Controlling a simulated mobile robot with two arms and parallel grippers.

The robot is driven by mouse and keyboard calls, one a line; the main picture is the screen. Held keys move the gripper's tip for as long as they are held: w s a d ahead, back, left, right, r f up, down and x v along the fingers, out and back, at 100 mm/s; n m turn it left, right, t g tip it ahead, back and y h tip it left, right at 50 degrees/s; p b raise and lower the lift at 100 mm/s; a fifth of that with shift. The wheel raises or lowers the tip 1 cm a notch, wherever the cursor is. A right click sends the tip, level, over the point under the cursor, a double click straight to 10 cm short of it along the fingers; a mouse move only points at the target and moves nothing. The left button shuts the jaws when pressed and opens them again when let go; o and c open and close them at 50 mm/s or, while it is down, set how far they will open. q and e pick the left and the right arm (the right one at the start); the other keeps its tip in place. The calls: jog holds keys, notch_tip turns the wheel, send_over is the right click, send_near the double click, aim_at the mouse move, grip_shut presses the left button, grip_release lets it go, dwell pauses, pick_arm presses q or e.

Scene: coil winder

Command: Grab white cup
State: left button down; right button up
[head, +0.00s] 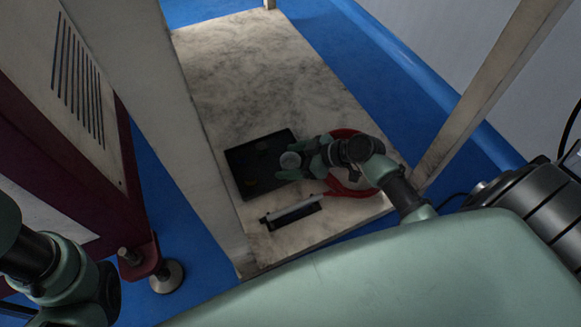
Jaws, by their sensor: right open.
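A small round whitish cup (290,160), seen from above, is over the black tray (240,163) on the marble-look shelf. My right gripper (291,161) reaches in from the right. Its jaws are open, with a finger on either side of the cup. I cannot tell whether the fingers touch it. The gripper and wrist hide part of the tray. Part of my left arm shows at the lower left, but its fingers are not visible.
A red ring-shaped object (352,187) lies partly under my right wrist. A white bar-like item (291,209) lies in front of the tray. Pale posts (165,110) and (490,85) flank the shelf. The shelf's back (240,60) is clear.

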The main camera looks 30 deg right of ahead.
jog(key=c, duration=1.4)
